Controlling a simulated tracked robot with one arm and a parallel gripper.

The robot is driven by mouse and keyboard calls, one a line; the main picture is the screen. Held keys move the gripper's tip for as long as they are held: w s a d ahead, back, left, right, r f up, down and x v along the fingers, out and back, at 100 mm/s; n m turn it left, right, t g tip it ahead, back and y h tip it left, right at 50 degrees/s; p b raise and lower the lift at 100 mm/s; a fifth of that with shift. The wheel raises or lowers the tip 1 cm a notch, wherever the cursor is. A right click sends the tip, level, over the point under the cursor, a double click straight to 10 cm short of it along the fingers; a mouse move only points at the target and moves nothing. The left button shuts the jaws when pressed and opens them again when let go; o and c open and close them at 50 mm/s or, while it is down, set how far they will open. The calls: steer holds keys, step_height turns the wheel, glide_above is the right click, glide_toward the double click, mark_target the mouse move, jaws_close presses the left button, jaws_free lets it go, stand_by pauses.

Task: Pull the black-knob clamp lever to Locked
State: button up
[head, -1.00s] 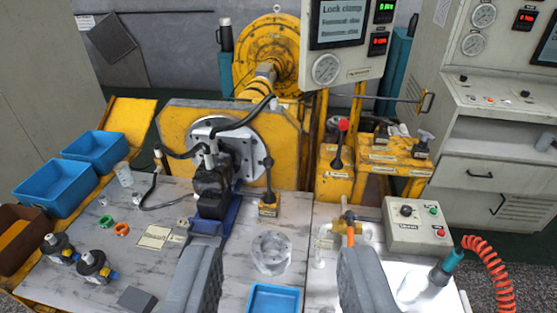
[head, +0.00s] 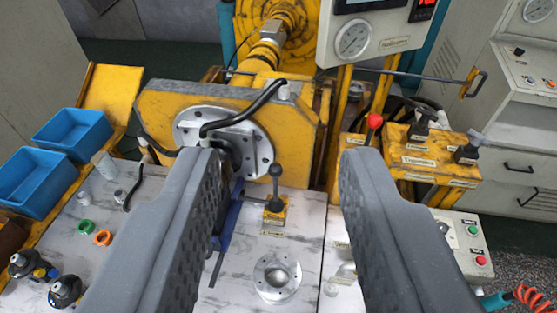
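The black-knob clamp lever (head: 275,186) stands about upright on a small yellow base (head: 273,214) on the bench. Its label is too small to read. My gripper (head: 283,162) is open and empty, with its two dark grey fingers wide apart. In the picture the lever shows between the fingers, nearer the left one. Neither finger appears to touch it. The left finger hides most of the black motor and part of its blue stand (head: 230,222).
A flanged metal ring (head: 277,276) lies in front of the lever. A red-knob lever (head: 374,124) and yellow valve block (head: 420,150) stand behind the right finger. The yellow machine plate (head: 285,135) rises behind. Blue bins (head: 72,130) are at left, a button box (head: 468,240) at right.

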mark_target(276, 179)
steer(key=shift+a, duration=0.1)
steer(key=w+f+t+b, duration=0.1)
steer(key=w+f, duration=2)
steer(key=w+f+t+b, duration=0.1)
steer(key=w+f, duration=0.2)
steer(key=f, duration=1.1)
steer(key=w+f+t+b, duration=0.1)
steer(key=w+f, duration=0.3)
steer(key=f, duration=1.1)
steer(key=w, duration=0.4)
steer(key=w+b, duration=0.1)
steer(key=w, duration=0.6)
steer(key=shift+w+a+r+b, duration=0.1)
steer(key=shift+w+a+b, duration=0.2)
steer(key=shift+a+b, duration=0.05)
steer(key=shift+w+r, duration=0.15)
steer(key=shift+w, duration=0.7)
